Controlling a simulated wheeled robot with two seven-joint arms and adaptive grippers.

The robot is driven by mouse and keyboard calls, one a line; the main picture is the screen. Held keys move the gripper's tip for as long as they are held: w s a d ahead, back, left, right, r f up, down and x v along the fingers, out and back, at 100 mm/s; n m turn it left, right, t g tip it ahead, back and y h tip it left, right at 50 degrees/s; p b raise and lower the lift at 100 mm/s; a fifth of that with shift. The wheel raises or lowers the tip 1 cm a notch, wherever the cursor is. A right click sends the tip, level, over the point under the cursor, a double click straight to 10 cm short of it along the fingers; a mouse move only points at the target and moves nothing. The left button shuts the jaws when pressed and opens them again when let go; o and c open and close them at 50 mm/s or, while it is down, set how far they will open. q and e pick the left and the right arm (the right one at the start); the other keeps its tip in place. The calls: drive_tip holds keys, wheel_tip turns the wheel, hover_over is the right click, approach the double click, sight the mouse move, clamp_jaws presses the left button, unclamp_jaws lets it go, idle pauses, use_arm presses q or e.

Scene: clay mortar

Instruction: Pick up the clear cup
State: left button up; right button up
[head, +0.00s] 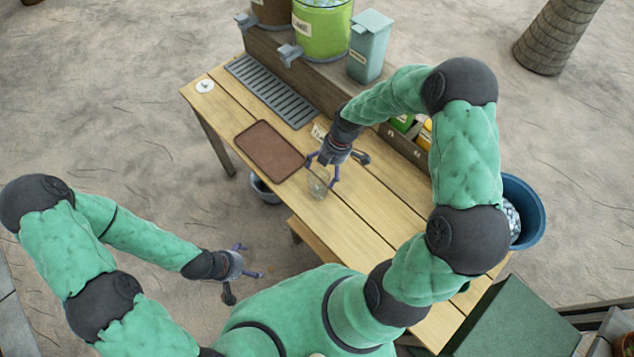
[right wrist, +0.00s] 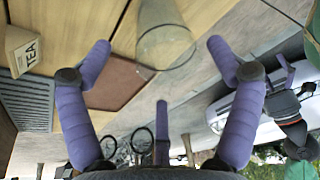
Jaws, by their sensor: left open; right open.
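The clear cup (head: 318,187) stands on the wooden table just below my right gripper (head: 323,174) in the head view. In the right wrist view the cup (right wrist: 163,38) shows as a see-through tapered glass between and beyond the fingertips. My right gripper (right wrist: 158,55) is open, with its purple fingers spread to either side of the cup; I cannot tell whether any finger touches it. My left gripper (head: 243,262) is open and empty, held off the table's near side at lower left.
A brown tray (head: 269,150) lies left of the cup. Behind it are a grey slatted grate (head: 271,92), a green dispenser (head: 322,27) and a pale teal bin (head: 369,47). A TEA label (right wrist: 28,50) stands nearby. A blue tub (head: 529,212) is at right.

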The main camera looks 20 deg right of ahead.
sight(321, 177)
drive_tip(key=x, duration=0.4)
drive_tip(key=shift+f+b, duration=0.1)
drive_tip(key=shift+b, duration=0.2)
drive_tip(key=shift+s+a+f, duration=0.1)
drive_tip(key=shift+a+f, duration=0.05)
drive_tip(key=shift+f, duration=0.05)
drive_tip(key=b+x, duration=0.1)
drive_tip(key=x, duration=0.3)
drive_tip(key=shift+a+f, duration=0.15)
drive_tip(key=shift+a, duration=0.15)
drive_tip(key=c, duration=0.9)
drive_tip(key=shift+s, duration=0.1)
drive_tip(key=shift+c, duration=0.3)
drive_tip(key=shift+s, duration=0.1)
